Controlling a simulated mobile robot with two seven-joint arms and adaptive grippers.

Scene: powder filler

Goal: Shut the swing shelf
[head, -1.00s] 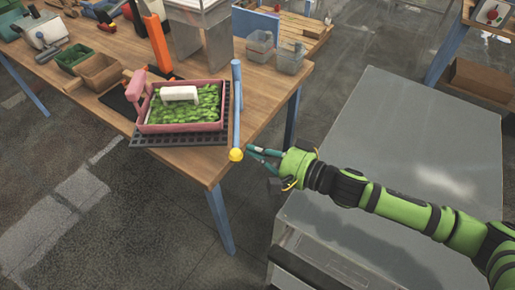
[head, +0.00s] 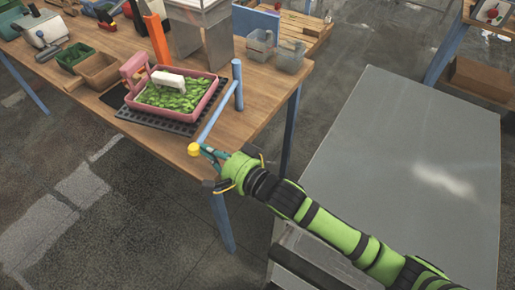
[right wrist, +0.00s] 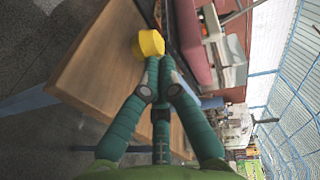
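The swing shelf is a black grid platform (head: 150,118) with a blue bar (head: 217,118) along its right side, joined to a blue upright post (head: 237,78). It carries a pink tray (head: 213,92) of green bits with a white block in it. A yellow knob (head: 194,149) ends the bar, over the table's front edge; it also shows in the right wrist view (right wrist: 148,43). My right gripper (head: 205,149) is right beside the knob. Its fingertips (right wrist: 160,63) are together, with nothing seen between them; exact contact is unclear. My left gripper is out of view.
The wooden table (head: 262,108) holds an orange post (head: 157,42), a brown bin (head: 98,70), a green bin (head: 74,58) and clear containers (head: 291,57) further back. A large grey cabinet (head: 410,150) stands at the right. Floor is open at the front left.

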